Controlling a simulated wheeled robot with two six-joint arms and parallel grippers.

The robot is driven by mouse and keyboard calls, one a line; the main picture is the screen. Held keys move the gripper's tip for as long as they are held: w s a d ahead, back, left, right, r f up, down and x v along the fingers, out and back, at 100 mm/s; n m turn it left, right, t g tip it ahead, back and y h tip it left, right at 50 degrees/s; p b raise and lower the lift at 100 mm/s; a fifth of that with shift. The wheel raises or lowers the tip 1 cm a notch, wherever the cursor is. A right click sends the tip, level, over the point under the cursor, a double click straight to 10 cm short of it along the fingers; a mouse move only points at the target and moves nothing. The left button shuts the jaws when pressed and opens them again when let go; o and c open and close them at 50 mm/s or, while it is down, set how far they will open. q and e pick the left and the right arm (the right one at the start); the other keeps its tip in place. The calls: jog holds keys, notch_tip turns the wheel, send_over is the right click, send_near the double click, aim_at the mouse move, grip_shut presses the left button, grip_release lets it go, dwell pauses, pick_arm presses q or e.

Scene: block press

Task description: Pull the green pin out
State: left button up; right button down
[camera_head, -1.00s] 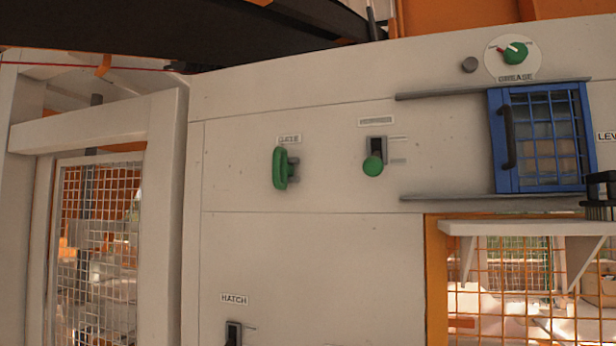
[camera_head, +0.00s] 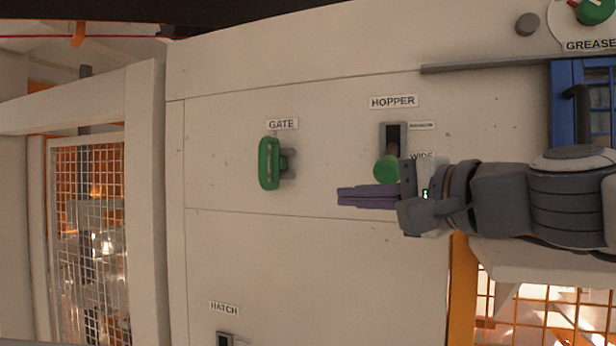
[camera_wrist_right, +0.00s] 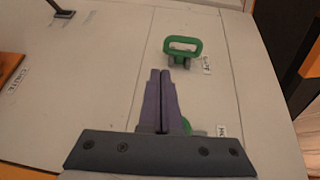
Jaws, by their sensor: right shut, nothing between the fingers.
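The green pin (camera_head: 269,163) is a loop handle seated in a grey bracket on the pale panel, beneath the GATE label (camera_head: 282,124). It also shows in the right wrist view (camera_wrist_right: 183,46), ahead of the fingertips and a little to the right. My right gripper (camera_head: 340,197) comes in from the right, its purple fingers shut together and empty. Its tips point toward the pin, apart from it, to its right and slightly lower. The right wrist view shows the closed fingers (camera_wrist_right: 160,74) too. My left gripper is not in view.
A green-knobbed HOPPER lever (camera_head: 387,168) sits just above my right gripper, partly hidden by it. A blue barred door (camera_head: 566,125) and a green GREASE dial (camera_head: 596,10) are at the right. A mesh gate (camera_head: 90,200) stands left. The panel around the pin is clear.

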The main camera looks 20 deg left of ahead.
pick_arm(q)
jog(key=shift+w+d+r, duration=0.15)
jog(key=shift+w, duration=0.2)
pick_arm(e)
jog(key=r, duration=0.3)
jog(key=shift+w+d+t, duration=0.2)
jog(key=shift+w+t, duration=0.1)
jog(key=shift+w, duration=0.1)
jog(key=p, duration=0.7)
send_near(277, 175)
jog(key=w+a, duration=0.2)
jog(key=a, duration=0.3)
jog(key=shift+w+a+f+p, duration=0.1)
jog(key=shift+w+a+p, duration=0.15)
jog(key=shift+a, duration=0.55)
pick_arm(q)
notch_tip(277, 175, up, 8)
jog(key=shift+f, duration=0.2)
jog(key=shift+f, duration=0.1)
pick_arm(e)
jog(key=shift+s, duration=0.15)
